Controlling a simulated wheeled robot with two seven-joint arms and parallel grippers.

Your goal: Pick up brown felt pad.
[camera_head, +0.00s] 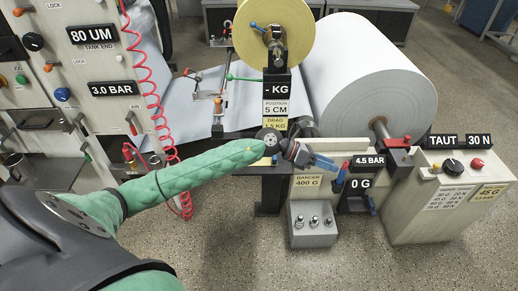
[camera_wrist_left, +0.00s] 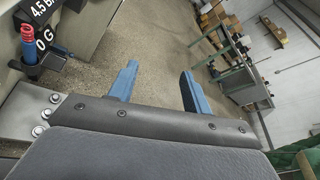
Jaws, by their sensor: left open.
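I cannot make out a brown felt pad in either view. My left gripper (camera_head: 333,170) reaches in from the left on a green-sleeved arm and is in front of the machine, by the 4.5 BAR and 0 G labels. Its blue fingers are apart and nothing shows between them. In the left wrist view the open fingers (camera_wrist_left: 159,70) point over bare speckled floor. My right gripper is in neither view.
A large white paper roll (camera_head: 365,80) and a yellow roll (camera_head: 272,32) stand behind the gripper. A grey block with metal weights (camera_head: 313,235) is below it. A control box (camera_head: 450,190) is at right; a panel (camera_head: 95,75) with a red coiled hose is at left.

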